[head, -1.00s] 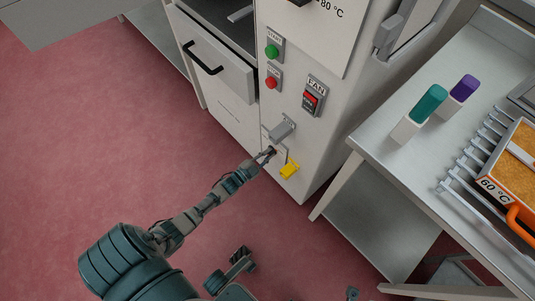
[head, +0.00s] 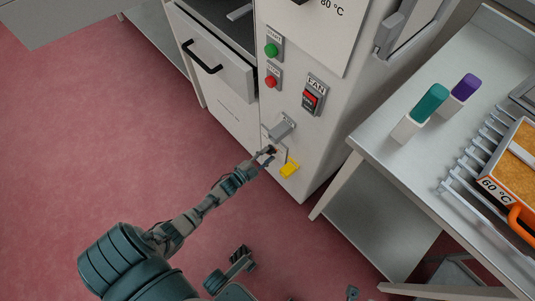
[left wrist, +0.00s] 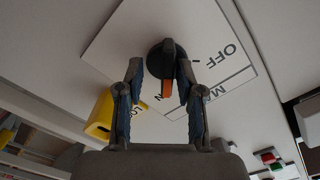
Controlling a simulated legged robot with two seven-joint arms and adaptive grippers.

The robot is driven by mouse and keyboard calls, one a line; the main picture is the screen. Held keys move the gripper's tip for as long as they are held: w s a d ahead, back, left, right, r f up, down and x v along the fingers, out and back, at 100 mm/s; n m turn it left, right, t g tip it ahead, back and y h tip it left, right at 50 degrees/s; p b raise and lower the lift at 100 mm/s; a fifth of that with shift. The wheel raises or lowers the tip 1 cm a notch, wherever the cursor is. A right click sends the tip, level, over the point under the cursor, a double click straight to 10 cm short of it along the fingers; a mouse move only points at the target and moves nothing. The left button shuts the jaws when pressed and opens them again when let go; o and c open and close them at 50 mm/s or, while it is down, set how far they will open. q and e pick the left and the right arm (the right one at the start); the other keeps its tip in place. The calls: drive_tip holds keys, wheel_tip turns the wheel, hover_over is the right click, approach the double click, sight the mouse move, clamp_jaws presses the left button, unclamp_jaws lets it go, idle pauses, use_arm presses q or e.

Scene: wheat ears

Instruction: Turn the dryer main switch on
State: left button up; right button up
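The main switch is a black rotary knob (left wrist: 160,58) with an orange pointer end on a white label plate in the left wrist view. The plate reads OFF and part of MAIN; a letter N shows beside the orange end. My left gripper (left wrist: 157,72) has one finger on each side of the knob, with a gap at the left finger; contact at the right finger is unclear. In the head view, my left gripper (head: 266,153) is at the dryer's (head: 319,143) lower front panel and largely hides the knob.
A yellow part (head: 289,170) sits right beside the switch, and a grey lever-like part (head: 281,128) juts out just above. Green (head: 271,50) and red (head: 271,82) buttons and a FAN switch (head: 312,99) are higher. A metal table (head: 375,140) stands at right.

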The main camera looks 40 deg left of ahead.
use_arm(q)
drive_tip(key=shift+w+r, duration=0.15)
drive_tip(key=shift+r, duration=0.1)
drive_tip(key=s+a, duration=0.1)
drive_tip(key=s, duration=1.1)
drive_tip(key=shift+f, duration=0.1)
